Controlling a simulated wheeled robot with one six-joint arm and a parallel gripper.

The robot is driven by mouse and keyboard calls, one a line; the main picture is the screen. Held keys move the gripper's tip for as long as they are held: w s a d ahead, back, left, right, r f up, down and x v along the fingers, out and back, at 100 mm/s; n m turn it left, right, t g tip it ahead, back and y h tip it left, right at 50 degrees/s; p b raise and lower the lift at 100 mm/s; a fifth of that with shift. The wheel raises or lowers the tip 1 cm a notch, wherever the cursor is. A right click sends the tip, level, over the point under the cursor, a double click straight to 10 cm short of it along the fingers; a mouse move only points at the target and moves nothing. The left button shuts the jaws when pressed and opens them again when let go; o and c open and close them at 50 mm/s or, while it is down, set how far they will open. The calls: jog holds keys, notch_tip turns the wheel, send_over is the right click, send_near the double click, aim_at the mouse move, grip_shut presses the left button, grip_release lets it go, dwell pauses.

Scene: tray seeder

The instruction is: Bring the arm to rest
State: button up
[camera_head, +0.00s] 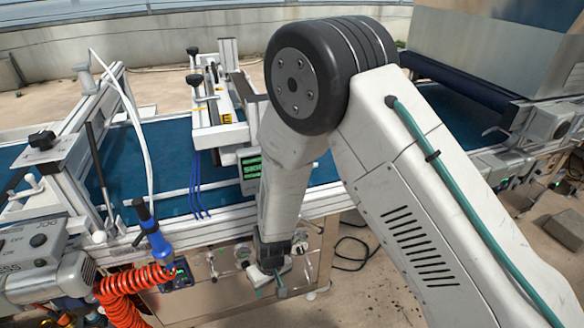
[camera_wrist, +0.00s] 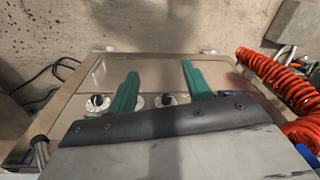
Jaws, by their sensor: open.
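My gripper (camera_wrist: 160,85) shows in the wrist view as two green fingers spread well apart, with nothing between them. In the head view my gripper (camera_head: 267,280) is small and low in the middle, at the end of my bent arm, pointing down. It is in front of the seeder's lower cabinet panel (camera_head: 222,292). In the wrist view the cabinet panel (camera_wrist: 222,78) lies beyond the fingers, with round pale fittings (camera_wrist: 168,100) behind and beside them. I cannot tell how far the fingertips are from the panel.
The tray seeder's blue belt (camera_head: 160,150) runs across behind my arm. A blue-handled tool (camera_head: 152,232) with a coiled orange hose (camera_head: 130,290) hangs at the left. A metal hopper (camera_head: 490,50) stands at the right. Concrete floor (camera_head: 365,295) is open below, with a black cable (camera_head: 352,262).

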jog(key=s+d+r+m+g, duration=0.1)
jog(key=s+d+r, duration=0.1)
jog(key=d+r, duration=0.45)
jog(key=s+d+r+m+g, duration=0.1)
jog(key=d+r, duration=0.2)
jog(key=r, duration=0.7)
jog(key=s+d+r+g, duration=0.1)
jog(key=s+d+r, duration=0.1)
jog(key=d+r, duration=0.45)
jog(key=s+d+r+m+t, duration=0.2)
jog(key=s+d+r, duration=0.4)
jog(key=d+r, duration=0.2)
jog(key=s+d+r+m+t+h, duration=0.1)
jog(key=s+d+r+m+t, duration=0.1)
jog(key=s+d+r, duration=0.5)
notch_tip(320, 180, up, 6)
jog(key=shift+s+d+f+m, duration=0.2)
jog(key=shift+d+m, duration=0.3)
jog(key=shift+d, duration=0.6)
